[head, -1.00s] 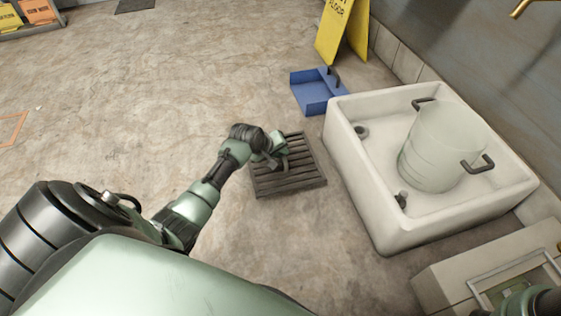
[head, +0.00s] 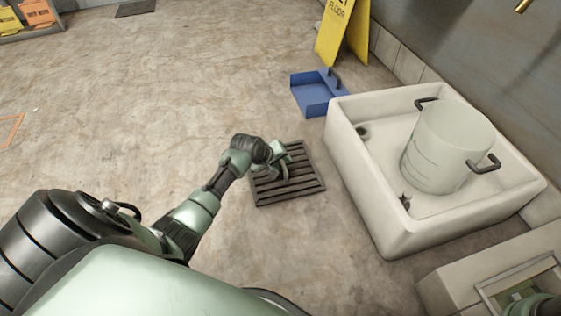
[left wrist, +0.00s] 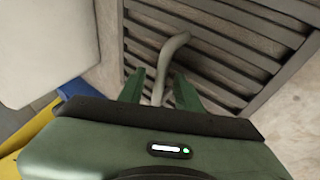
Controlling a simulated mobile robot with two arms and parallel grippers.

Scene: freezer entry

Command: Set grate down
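The grate (head: 300,188), a dark square of slats, lies flat on the concrete floor, left of the white basin, as far as I can tell. Its slats (left wrist: 245,42) fill the upper right of the left wrist view. A curved grey handle (left wrist: 172,50) rises from it. My left gripper (head: 281,162) is low over the grate. In the left wrist view the two green fingers (left wrist: 159,85) stand apart on either side of the handle, with a visible gap. My right gripper cannot be made out; only a bit of green arm shows at the lower right.
The white basin (head: 365,205) with a pale two-handled bucket (head: 445,150) stands right of the grate. A blue dustpan (head: 315,95) and a yellow floor sign (head: 335,35) are behind. A pale box (head: 450,285) is at lower right.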

